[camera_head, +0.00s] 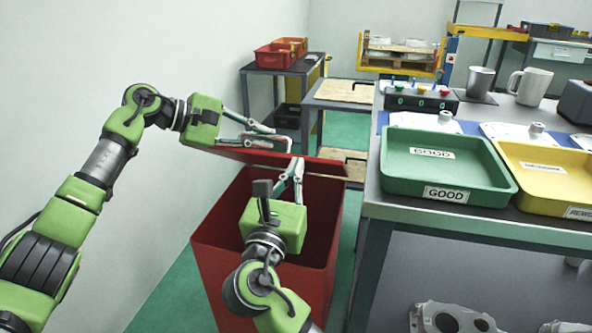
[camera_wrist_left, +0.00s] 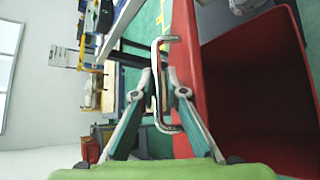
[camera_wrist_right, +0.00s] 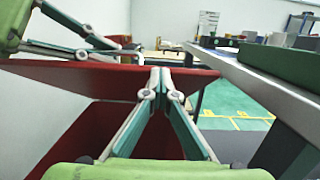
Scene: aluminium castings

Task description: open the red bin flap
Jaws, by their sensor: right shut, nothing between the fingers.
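The red bin (camera_head: 217,252) stands on the floor, its dark interior visible from above. Its red flap (camera_head: 318,166) shows as a thin, nearly edge-on panel over the back of the bin; it also shows in the right wrist view (camera_wrist_right: 100,76). A pale bar handle (camera_wrist_left: 156,60) is on the flap. My left gripper (camera_wrist_left: 164,88) is at the handle, its fingers apart with the bar between them, nearer one finger. My right gripper (camera_head: 296,163) is shut and empty, its tips close to the flap's edge; contact is unclear.
A grey workbench (camera_head: 430,226) with a green GOOD tray (camera_head: 398,186) and a yellow tray (camera_head: 535,190) stands close to the right of the bin. A white wall is on the left. Behind are a cart (camera_head: 285,67) with red boxes and a low table (camera_head: 340,91).

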